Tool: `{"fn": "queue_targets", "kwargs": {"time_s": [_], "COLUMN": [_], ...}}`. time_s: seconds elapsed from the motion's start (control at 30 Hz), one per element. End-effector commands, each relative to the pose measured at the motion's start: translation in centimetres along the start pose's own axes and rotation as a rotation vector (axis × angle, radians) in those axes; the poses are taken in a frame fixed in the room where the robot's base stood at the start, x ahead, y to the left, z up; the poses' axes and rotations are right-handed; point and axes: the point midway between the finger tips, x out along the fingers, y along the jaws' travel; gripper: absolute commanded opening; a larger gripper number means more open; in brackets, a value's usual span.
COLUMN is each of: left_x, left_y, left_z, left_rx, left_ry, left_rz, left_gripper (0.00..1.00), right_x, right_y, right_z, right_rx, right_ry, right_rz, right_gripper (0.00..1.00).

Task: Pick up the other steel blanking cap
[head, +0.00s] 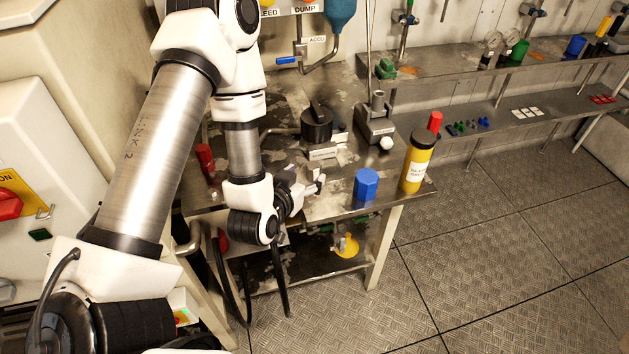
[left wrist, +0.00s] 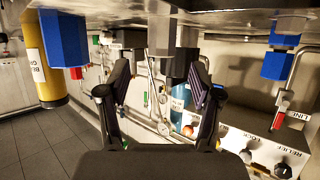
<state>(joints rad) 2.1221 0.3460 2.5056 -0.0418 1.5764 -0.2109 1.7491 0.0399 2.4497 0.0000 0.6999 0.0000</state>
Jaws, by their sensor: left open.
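My left gripper (head: 308,187) is just above the front part of the steel bench, with its arm reaching down from the left. In the left wrist view its two dark fingers (left wrist: 160,72) are spread apart, with nothing clamped between them. That view appears upside down. A grey, faceted steel piece (left wrist: 161,35), which looks like the steel blanking cap, stands on the bench surface beyond the fingertips and lines up between them. In the head view I cannot make out the cap clearly among the pale patches around the gripper. My right gripper is not in view.
On the bench, a blue hexagonal cap (head: 367,184) and a yellow bottle (head: 417,163) stand right of my gripper. A black round fitting (head: 317,123) and a steel block with a post (head: 377,127) stand behind. A red piece (head: 205,158) is left of my arm.

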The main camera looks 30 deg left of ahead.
Motion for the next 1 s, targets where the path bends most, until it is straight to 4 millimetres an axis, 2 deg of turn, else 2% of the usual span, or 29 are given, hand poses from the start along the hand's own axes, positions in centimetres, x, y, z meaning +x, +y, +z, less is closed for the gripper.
{"fn": "queue_targets", "kwargs": {"time_s": [0.23, 0.3, 0.43, 0.67, 0.77, 0.8, 0.87, 1.0], "left_x": [1.9, 3.0, 4.9, 5.2, 5.2, 5.2, 5.2, 5.2], "left_y": [-0.1, -0.2, -0.2, -0.1, -0.1, -0.1, -0.1, -0.1], "left_z": [0.7, -0.6, -0.4, -0.3, -0.3, -0.3, -0.3, -0.2], "left_rx": [-0.002, 0.002, 0.002, 0.001, 0.001, 0.001, 0.001, 0.001], "left_ry": [0.005, 0.0, -0.002, -0.003, -0.003, -0.003, -0.003, -0.004], "left_rz": [0.001, 0.0, 0.001, 0.002, 0.002, 0.002, 0.002, 0.002], "left_gripper": [0.65, 0.65, 0.65, 0.65, 0.33, 0.19, 0.0, 0.0], "right_x": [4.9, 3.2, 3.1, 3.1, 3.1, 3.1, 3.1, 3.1], "right_y": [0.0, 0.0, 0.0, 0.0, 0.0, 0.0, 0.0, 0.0], "right_z": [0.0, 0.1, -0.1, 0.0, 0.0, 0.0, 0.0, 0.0], "right_rx": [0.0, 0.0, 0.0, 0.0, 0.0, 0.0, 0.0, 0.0], "right_ry": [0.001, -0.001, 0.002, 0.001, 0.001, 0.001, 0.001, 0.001], "right_rz": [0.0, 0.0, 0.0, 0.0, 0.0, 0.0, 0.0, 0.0], "right_gripper": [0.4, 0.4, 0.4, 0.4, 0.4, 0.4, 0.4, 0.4]}}
